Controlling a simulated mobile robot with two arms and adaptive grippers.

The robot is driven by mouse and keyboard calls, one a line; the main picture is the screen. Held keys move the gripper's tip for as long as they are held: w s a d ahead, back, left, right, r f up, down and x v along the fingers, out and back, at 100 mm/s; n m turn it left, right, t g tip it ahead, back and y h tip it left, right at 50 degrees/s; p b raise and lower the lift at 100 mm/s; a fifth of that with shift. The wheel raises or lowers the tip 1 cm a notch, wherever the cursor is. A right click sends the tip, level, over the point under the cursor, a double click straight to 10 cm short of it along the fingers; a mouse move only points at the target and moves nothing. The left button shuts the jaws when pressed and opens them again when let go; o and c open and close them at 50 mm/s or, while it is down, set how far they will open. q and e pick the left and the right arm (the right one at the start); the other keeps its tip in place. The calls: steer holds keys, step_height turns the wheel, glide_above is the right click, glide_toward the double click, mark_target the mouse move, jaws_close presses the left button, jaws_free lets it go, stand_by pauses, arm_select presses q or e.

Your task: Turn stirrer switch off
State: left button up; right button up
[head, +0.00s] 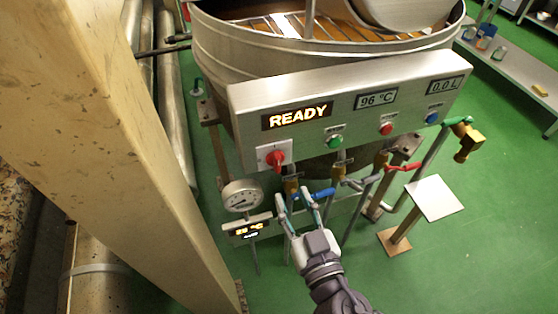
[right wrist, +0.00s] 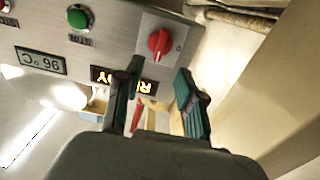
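A red rotary switch (head: 275,159) sits on a white square plate at the lower left of the steel control panel (head: 250,104). Its grip stands roughly upright in the head view; its exact setting is hard to read. In the right wrist view, the red switch (right wrist: 160,43) is upside down, beyond the fingertips. My right gripper (head: 292,197) is open and empty, just below the panel and the switch, apart from it. Its two fingers (right wrist: 160,85) also show in the right wrist view. My left gripper is not in view.
The panel shows a lit READY display (head: 297,115), a green button (head: 334,142), a red button (head: 386,128) and a blue one (head: 432,117). A gauge (head: 241,196) and blue-handled valve (head: 318,194) are near my gripper. A beige pillar (head: 120,130) stands left; the kettle (head: 235,55) is behind.

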mark_target(279, 165)
steer(key=p+x, duration=0.2)
steer(key=x, duration=0.7)
steer(key=shift+w+f, duration=0.1)
steer(key=shift+w, duration=0.05)
jaws_close()
